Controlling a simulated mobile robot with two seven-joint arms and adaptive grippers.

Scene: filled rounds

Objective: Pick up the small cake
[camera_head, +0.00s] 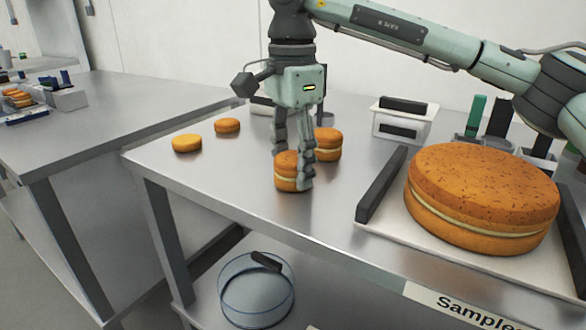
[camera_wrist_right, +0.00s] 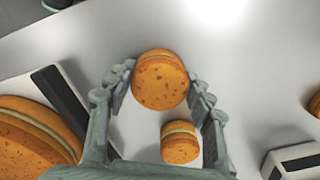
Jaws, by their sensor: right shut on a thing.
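A small cake (camera_head: 286,172), an orange-brown sponge sandwich with a pale filling, is between the fingers of my right gripper (camera_head: 292,172). In the right wrist view this cake (camera_wrist_right: 160,82) sits between the fingertips of the gripper (camera_wrist_right: 163,90), which is shut on it. I cannot tell whether it touches the table or is slightly above. A second small filled cake (camera_head: 327,146) stands just behind and to the right; it also shows in the wrist view (camera_wrist_right: 180,144). A large filled cake (camera_head: 485,195) lies on the right. My left gripper is not in view.
The large cake sits on a white tray (camera_head: 386,233) with black handles. Two plain rounds (camera_head: 187,143) (camera_head: 227,125) lie on the steel table (camera_head: 235,170) at left. A white container (camera_head: 403,124) stands behind. A clear round dish (camera_head: 257,290) is on the lower shelf. The table's front left is clear.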

